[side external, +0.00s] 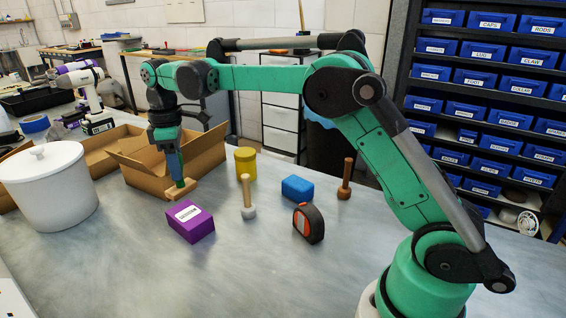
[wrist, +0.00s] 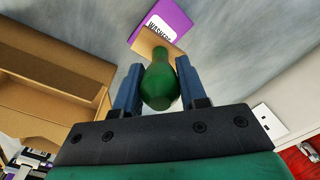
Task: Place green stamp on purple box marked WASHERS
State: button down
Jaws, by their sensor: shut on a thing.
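The green stamp (wrist: 160,88) has a rounded green handle and a flat wooden base (wrist: 152,42). My gripper (wrist: 158,72) is shut on its handle, one blue finger on each side. In the side view my gripper (side external: 175,170) points down, with the stamp's wooden base (side external: 181,190) below it. The purple box (side external: 191,223) lies on the bench just in front of the stamp, with a white label on top. In the wrist view the purple box (wrist: 172,18) reads WASHERS, and the stamp's base covers part of it. The height of the base above the bench is unclear.
An open cardboard box (side external: 140,165) stands behind my gripper, a white lidded pot (side external: 50,190) to the left. To the right are a pale-handled stamp (side external: 248,200), yellow cylinder (side external: 245,163), blue block (side external: 297,189), tape measure (side external: 308,222) and brown stamp (side external: 345,180). The front bench is clear.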

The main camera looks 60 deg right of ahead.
aim_at(182, 186)
jog(key=shift+f, duration=2.6)
jog(key=shift+f, duration=0.1)
jog(key=shift+c, duration=2.4)
grip_release()
